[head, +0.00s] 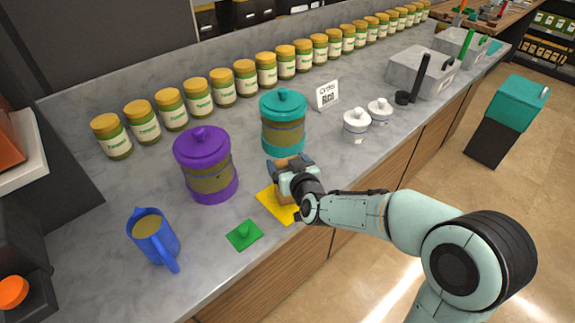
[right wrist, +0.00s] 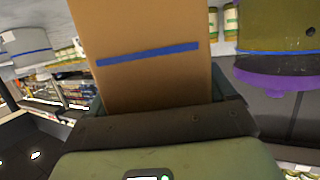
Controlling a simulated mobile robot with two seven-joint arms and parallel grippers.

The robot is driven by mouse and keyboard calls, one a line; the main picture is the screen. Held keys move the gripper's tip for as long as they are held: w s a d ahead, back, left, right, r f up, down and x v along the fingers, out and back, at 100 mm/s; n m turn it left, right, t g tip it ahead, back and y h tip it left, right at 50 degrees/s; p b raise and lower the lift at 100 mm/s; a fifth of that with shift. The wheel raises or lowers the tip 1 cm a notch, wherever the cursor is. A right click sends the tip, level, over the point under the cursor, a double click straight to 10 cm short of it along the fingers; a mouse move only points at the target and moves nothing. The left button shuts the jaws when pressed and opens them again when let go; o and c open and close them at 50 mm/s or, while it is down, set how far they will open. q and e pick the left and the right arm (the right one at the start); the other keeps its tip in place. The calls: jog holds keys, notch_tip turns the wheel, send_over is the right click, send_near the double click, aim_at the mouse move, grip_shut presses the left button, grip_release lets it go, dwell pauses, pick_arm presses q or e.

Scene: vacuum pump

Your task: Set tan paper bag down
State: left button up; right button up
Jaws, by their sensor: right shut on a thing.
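The tan paper bag (right wrist: 145,80) fills the middle of the right wrist view, with a blue stripe across its side. My right gripper (head: 290,167) is shut on it. My left gripper is not in view.
A purple canister (head: 208,190) stands left of the bag and a teal canister (head: 283,135) behind it. White pots (head: 356,124) stand right. Several jars line the back.

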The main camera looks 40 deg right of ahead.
jog(key=shift+f, duration=0.1)
jog(key=o, duration=1.3)
jog(key=shift+c, duration=0.2)
jog(key=shift+r, duration=0.2)
jog(key=v, duration=1.2)
jog(key=shift+b, duration=0.35)
jog(key=shift+f, duration=0.1)
